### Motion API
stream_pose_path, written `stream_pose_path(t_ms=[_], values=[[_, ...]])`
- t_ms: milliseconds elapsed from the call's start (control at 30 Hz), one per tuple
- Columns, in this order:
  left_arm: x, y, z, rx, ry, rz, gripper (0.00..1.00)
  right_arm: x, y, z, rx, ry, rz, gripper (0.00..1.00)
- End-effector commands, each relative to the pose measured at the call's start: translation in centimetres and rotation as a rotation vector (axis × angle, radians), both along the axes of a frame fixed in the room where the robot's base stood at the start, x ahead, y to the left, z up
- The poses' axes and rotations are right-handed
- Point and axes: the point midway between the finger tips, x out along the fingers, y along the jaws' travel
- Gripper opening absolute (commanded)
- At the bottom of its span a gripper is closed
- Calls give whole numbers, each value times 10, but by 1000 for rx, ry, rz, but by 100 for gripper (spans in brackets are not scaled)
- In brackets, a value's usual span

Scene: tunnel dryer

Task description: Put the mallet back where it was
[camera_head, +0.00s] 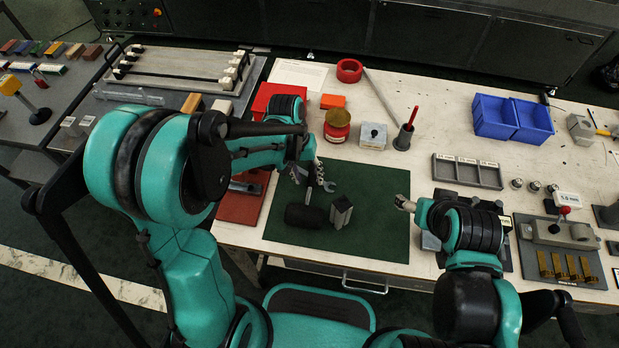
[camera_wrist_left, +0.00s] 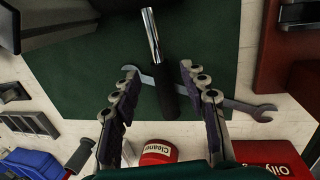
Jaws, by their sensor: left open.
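The mallet lies on the green mat (camera_head: 378,228), its dark head (camera_head: 303,215) toward me. My left gripper (camera_head: 312,180) is over the handle end. In the left wrist view the left gripper (camera_wrist_left: 158,84) is open, with the grip between its fingers and a visible gap on both sides. My right gripper (camera_head: 403,203) is at the mat's right edge; its jaws are too small to judge.
A wrench (camera_wrist_left: 240,106) lies crosswise by the mallet grip. A grey block (camera_head: 341,212) stands right of the mallet head. A red cleaner can (camera_head: 337,122) and a white cube-like box (camera_head: 373,136) stand behind the mat. The mat's front right is clear.

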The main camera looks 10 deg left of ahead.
Motion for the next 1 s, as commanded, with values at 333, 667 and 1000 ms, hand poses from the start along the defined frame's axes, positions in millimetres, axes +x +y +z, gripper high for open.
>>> stream_pose_path(t_ms=[333, 667, 1000], values=[[3, 15, 76, 0, 0, 1, 44, 0, 0, 34, 0, 0, 0, 72], [-8, 25, 108, 16, -60, 8, 44, 0, 0, 38, 0, 0, 0, 72], [-68, 60, 160, 117, -409, 38, 44, 0, 0, 38, 0, 0, 0, 72]])
